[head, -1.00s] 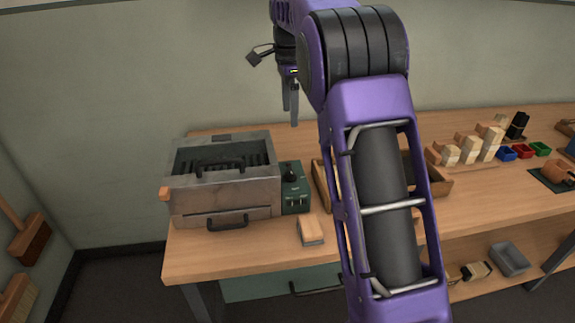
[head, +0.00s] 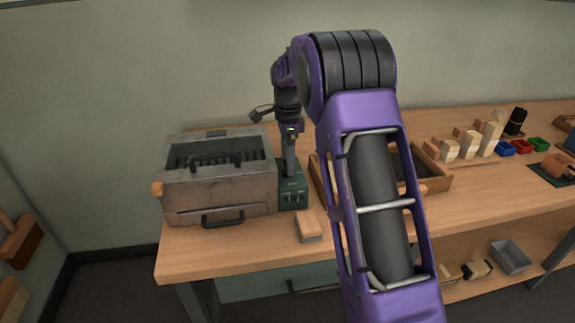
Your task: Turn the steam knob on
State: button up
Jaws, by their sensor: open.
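A grey metal steam box (head: 219,190) with a front handle stands at the left end of the bench. A dark green control box (head: 293,194) with small light marks on its front is attached to its right side. The steam knob cannot be made out; it showed dark on top of the green box earlier and is now behind my gripper. My gripper (head: 290,172) points down right at the top of the green box. It is open, though its fingers overlap in this view. I cannot tell whether they touch the knob.
A wooden brush block (head: 309,226) lies on the bench in front of the green box. A wooden tray (head: 437,178) is partly hidden behind my arm. Wooden blocks (head: 468,144) and small red, blue and green bins stand further right.

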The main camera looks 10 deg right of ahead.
jog(key=shift+f, duration=0.75)
grip_shut()
